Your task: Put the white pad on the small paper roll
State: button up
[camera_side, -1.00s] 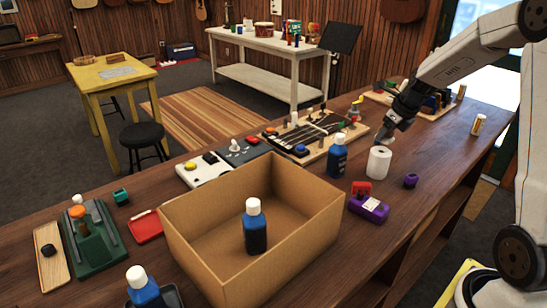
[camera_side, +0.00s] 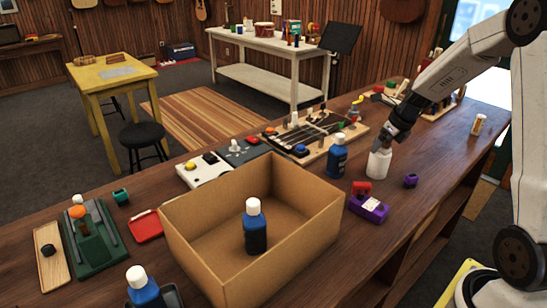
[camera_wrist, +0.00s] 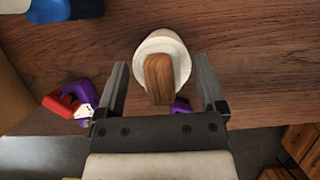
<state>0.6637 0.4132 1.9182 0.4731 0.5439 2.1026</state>
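The small paper roll (camera_side: 378,168) stands upright on the wooden bench, to the right of a blue bottle. In the wrist view I see a white round end below my gripper, and the wood-backed pad (camera_wrist: 159,78) lies over it, between my fingers. The pad's wooden part faces me; its white part cannot be told clearly from the roll's white top. My gripper (camera_wrist: 160,64) is open, with a gap on either side of the wooden part. In the side view my gripper (camera_side: 388,142) is right above the roll and hides part of its top.
A blue bottle (camera_side: 337,156) stands left of the roll. A purple block (camera_side: 369,208), a red piece (camera_side: 361,188) and a small purple piece (camera_side: 411,180) lie nearby. An open cardboard box (camera_side: 190,248) holds another bottle. A board with cables (camera_side: 335,133) lies behind.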

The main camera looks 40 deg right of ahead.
jog(key=shift+r, duration=0.2)
jog(key=v, duration=1.2)
jog(key=shift+w, duration=0.1)
dwell(0.7)
jog(key=shift+x, duration=5.65)
jog(key=shift+r, duration=0.1)
jog(key=v, duration=1.1)
jog(key=x, duration=1.2)
jog(key=v, duration=0.3)
jog(key=shift+w+a+r, duration=0.1)
jog(key=shift+w+r, duration=0.2)
jog(key=shift+r, duration=0.15)
jog(key=shift+s+a+r, duration=0.25)
jog(key=shift+s+r, duration=0.25)
jog(key=shift+r, duration=0.1)
jog(key=shift+s+a+r, duration=0.2)
jog(key=shift+s+r, duration=0.3)
jog(key=shift+r, duration=0.1)
jog(key=shift+s+a+r, duration=0.25)
jog(key=shift+s+r, duration=0.2)
jog(key=shift+r, duration=0.15)
